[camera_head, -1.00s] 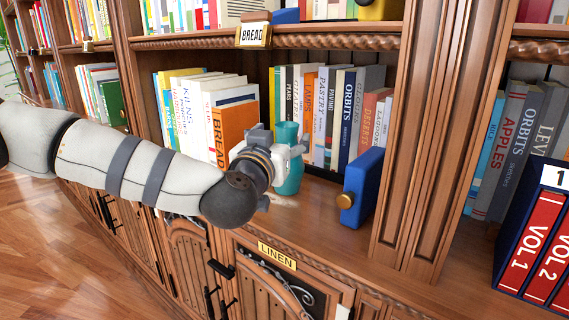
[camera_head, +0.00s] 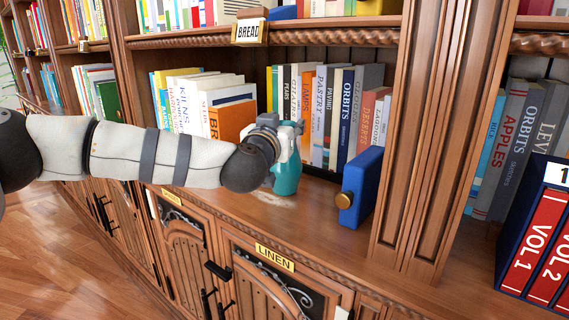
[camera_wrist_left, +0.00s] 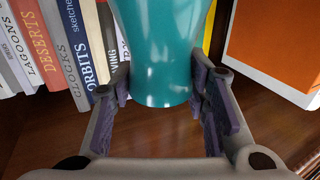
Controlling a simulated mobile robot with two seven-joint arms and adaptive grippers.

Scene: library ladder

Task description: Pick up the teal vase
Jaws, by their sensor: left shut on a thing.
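The teal vase (camera_head: 286,178) is on the lower shelf of the bookcase, in front of a row of books. My left gripper (camera_head: 291,142) is at the vase's upper part in the head view and hides some of it. In the left wrist view the vase (camera_wrist_left: 164,50) fills the space between the two fingers of my left gripper (camera_wrist_left: 164,88), with purple pads against both its sides. The gripper is shut on the vase. I cannot tell whether the vase's bottom touches the shelf. My right gripper is not in view.
A blue box with a brass knob (camera_head: 361,188) stands right of the vase, near a wooden pillar (camera_head: 430,130). An orange book (camera_head: 231,121) stands close behind the gripper to the left. The shelf board (camera_head: 310,215) is bare in front.

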